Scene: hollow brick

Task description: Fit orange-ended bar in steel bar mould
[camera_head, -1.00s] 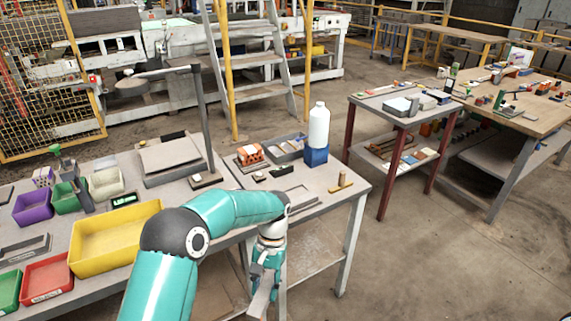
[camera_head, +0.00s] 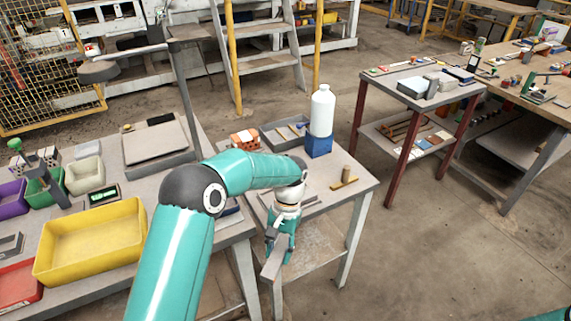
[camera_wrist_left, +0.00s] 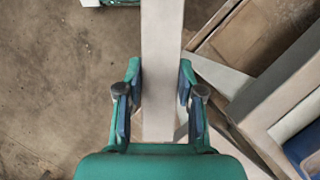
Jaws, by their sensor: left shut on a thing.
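My left gripper (camera_head: 279,245) hangs in front of the near edge of the right-hand worktable, pointing down. It is shut on a pale grey bar (camera_head: 273,264). In the left wrist view the bar (camera_wrist_left: 162,40) runs straight out between the two fingers (camera_wrist_left: 160,78); no orange end shows on it. A flat grey frame (camera_head: 312,201), which may be the steel bar mould, lies on the table beside my left wrist, partly hidden by the arm. The bar is apart from this frame. My right gripper is out of view.
A white bottle (camera_head: 322,105) in a blue block (camera_head: 318,145), a grey tray (camera_head: 272,134), an orange hollow brick (camera_head: 245,139) and a wooden T-shaped tool (camera_head: 345,180) stand on the table. A yellow bin (camera_head: 90,240) is at left.

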